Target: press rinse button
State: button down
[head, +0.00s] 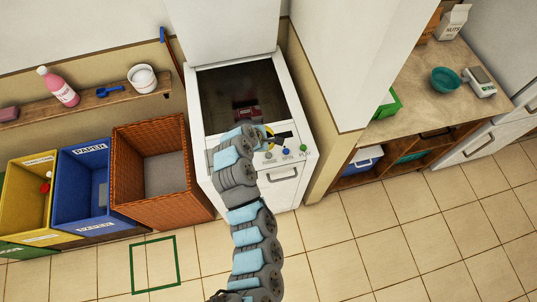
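A white top-loading washing machine (285,188) stands against the wall with its lid raised and a dark red item (247,115) inside the drum opening. Part of a yellow ring (269,131) shows behind my gripper. My gripper (288,137) is over the panel's back edge, just above the buttons in the picture. Its fingers are small and dark, and their opening is unclear. My arm covers the panel's left part.
A wicker basket (186,195), blue paper bin (68,208) and yellow bin (18,210) stand left of the machine. A wall shelf (105,101) is above them. A beige wall pillar (318,110) rises close on the right, with a counter (420,103) beyond. The tiled floor in front is mostly clear.

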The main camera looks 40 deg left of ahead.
jog(key=b, duration=0.3)
send_near(273, 149)
jog(key=shift+w+r+x, duration=0.1)
jog(key=shift+w+x, duration=0.05)
jog(key=shift+x, duration=0.7)
jog(key=shift+w+r+x, duration=0.1)
jog(key=shift+x, duration=0.7)
jog(key=shift+w+r+x, duration=0.1)
jog(key=shift+w+x, duration=0.05)
jog(key=shift+x, duration=0.7)
jog(key=shift+f, duration=0.1)
jog(key=shift+f+b, duration=0.35)
jog(key=shift+f, duration=0.45)
jog(key=shift+r, duration=0.95)
jog(key=shift+r+p, duration=0.1)
jog(key=shift+p, duration=0.25)
jog(key=shift+r+p, duration=1.25)
jog(key=shift+r, duration=1.1)
